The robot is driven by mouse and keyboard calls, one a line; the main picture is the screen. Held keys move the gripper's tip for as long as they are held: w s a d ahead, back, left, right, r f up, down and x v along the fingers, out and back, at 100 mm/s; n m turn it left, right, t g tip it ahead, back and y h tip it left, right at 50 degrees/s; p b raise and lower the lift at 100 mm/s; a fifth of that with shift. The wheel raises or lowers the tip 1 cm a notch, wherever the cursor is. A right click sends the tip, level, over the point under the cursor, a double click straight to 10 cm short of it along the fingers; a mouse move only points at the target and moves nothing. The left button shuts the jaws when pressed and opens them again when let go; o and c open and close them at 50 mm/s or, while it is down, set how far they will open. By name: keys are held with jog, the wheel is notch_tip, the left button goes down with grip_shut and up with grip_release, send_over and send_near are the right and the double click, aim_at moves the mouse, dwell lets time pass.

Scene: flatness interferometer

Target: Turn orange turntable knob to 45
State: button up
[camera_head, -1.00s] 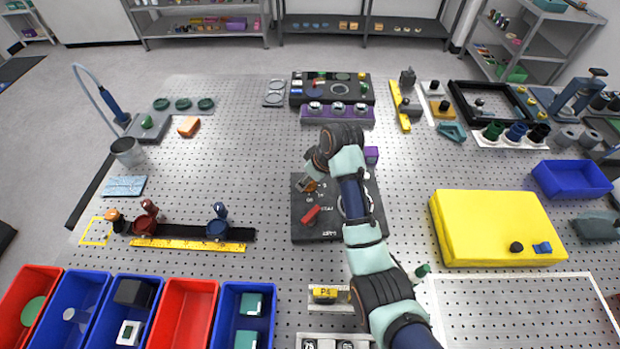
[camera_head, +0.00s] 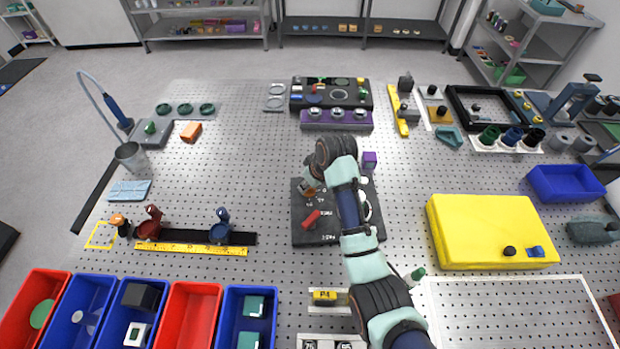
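A black control panel (camera_head: 318,237) lies flat on the perforated table in the middle of the view. It has white markings and a red handle-like part (camera_head: 311,219) on its left half. The end of my arm reaches down to the panel's upper left, and my gripper (camera_head: 309,191) is there. A small orange-brown patch, likely the orange turntable knob (camera_head: 310,194), shows right at the fingertips. The gripper covers most of it, so its angle and any contact cannot be read. The fingers are too small to tell open from shut. My forearm hides part of the panel's right half.
A purple block (camera_head: 369,161) stands behind the panel, and a purple rack (camera_head: 336,120) is farther back. A yellow case (camera_head: 490,233) lies to the right. Red and blue bins (camera_head: 190,318) line the front left.

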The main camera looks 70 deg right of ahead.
jog(key=m+p, duration=0.2)
jog(key=p, duration=0.1)
jog(key=m+g+h+p, duration=0.1)
jog(key=m+p, duration=0.1)
jog(key=shift+a+r, duration=0.1)
jog(key=shift+r, duration=0.2)
jog(key=shift+w+f+m+g+h+p, duration=0.15)
jog(key=shift+m+g+h+p, duration=0.1)
jog(key=shift+m+p, duration=0.45)
jog(key=shift+s+f+m+g+h+p, duration=0.1)
jog(key=shift+m+g+h+p, duration=0.25)
jog(key=shift+m, duration=0.55)
jog(key=o, duration=1.1)
jog(key=shift+o, duration=0.2)
jog(key=v, duration=1.2)
